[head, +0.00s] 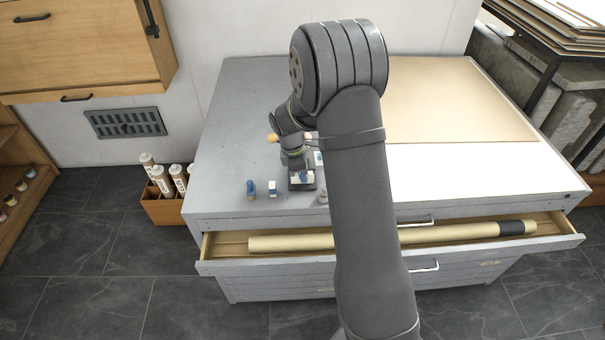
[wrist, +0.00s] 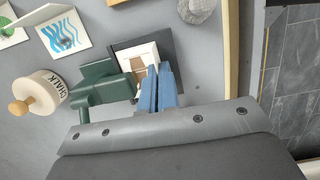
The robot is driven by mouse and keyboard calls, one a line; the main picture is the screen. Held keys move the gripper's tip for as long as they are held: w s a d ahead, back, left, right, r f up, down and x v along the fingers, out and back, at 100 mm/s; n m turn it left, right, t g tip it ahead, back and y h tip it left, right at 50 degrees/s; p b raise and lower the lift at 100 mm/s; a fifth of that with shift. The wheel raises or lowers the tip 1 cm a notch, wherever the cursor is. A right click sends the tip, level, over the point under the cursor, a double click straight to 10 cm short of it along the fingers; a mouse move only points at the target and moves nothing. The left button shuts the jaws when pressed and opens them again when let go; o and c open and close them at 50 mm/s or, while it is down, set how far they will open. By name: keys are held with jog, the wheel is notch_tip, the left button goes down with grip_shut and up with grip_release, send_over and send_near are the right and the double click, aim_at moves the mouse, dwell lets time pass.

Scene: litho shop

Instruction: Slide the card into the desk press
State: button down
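The desk press (wrist: 100,86) is dark green with a dark base plate (wrist: 169,46), seen from above in the wrist view. A white card (wrist: 150,49) with a brown picture lies over the base plate, with its left part close beside the green press body. My gripper (wrist: 158,68) has blue fingers close together at the card's lower right edge, apparently shut on it; the contact is not clear. In the head view my arm hides most of the press; its dark base (head: 302,186) shows below my wrist with white and blue at it.
In the wrist view, a chalk pot (wrist: 42,90) with a wooden knob, a blue-wave card (wrist: 64,35), a green-marked card (wrist: 9,32) and a grey stone (wrist: 195,9) lie around. The head view shows small blue items (head: 250,189), an open drawer (head: 220,246) and a large board (head: 450,100).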

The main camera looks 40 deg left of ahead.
dwell(0.3)
jog(key=c, duration=1.6)
grip_release()
jog(key=c, duration=0.3)
jog(key=shift+r, duration=3)
jog(key=shift+f, duration=3.05)
